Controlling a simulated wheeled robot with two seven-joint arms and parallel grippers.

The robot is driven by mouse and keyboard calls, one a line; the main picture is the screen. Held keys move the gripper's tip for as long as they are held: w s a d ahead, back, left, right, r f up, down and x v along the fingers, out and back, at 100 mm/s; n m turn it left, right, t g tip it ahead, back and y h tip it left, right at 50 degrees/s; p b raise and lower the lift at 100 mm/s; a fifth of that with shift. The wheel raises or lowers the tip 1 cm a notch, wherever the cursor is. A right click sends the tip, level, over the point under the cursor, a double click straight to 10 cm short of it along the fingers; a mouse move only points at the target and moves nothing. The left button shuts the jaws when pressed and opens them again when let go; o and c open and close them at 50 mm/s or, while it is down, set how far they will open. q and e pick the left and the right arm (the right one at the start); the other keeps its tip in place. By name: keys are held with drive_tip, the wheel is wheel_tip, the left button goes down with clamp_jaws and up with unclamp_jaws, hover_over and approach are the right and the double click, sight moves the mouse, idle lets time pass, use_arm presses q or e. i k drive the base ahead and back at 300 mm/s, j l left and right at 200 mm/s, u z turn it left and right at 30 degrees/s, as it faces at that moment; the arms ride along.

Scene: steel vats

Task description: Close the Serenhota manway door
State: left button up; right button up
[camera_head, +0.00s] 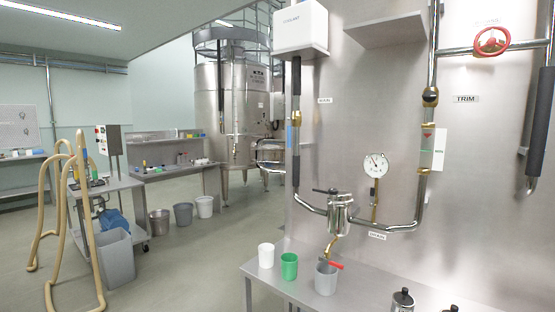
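No door marked Serenhota can be read in this view. A large steel vat (228,112) stands on legs at the back centre, with dark lettering too small to read. At its right, a curved chrome shape (270,152) juts out, partly hidden behind the near steel wall. I cannot tell whether it is a manway door or a rail. Neither of my grippers is in view.
The near steel wall (330,110) with pipes, a gauge (376,165) and a red valve wheel (491,41) fills the right. A bench below holds a green cup (289,266).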

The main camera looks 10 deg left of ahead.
sight(272, 157)
drive_tip(key=i+j+u, duration=0.3)
drive_tip(key=u, duration=0.15)
drive_tip(key=i+j+u, duration=0.25)
drive_tip(key=i+u, duration=0.2)
drive_tip(key=i+j+u, duration=0.1)
drive_tip(key=i+u, duration=0.25)
drive_tip(key=u, duration=0.15)
drive_tip(key=i+j+u, duration=0.1)
drive_tip(key=i+u, duration=0.3)
drive_tip(key=i, duration=0.95)
drive_tip(key=i+l+z, duration=0.15)
drive_tip(key=i+z, duration=0.25)
drive_tip(key=i+l+z, duration=0.1)
drive_tip(key=i+z, duration=0.7)
drive_tip(key=i+j+z, duration=0.2)
drive_tip(key=z, duration=0.2)
drive_tip(key=i+l+z, duration=0.4)
drive_tip(key=i, duration=0.55)
drive_tip(key=i+l+z, duration=0.1)
drive_tip(key=i+z, duration=0.25)
drive_tip(key=i, duration=0.65)
drive_tip(key=i+j+z, duration=0.2)
drive_tip(key=i+z, duration=0.2)
drive_tip(key=i, duration=0.55)
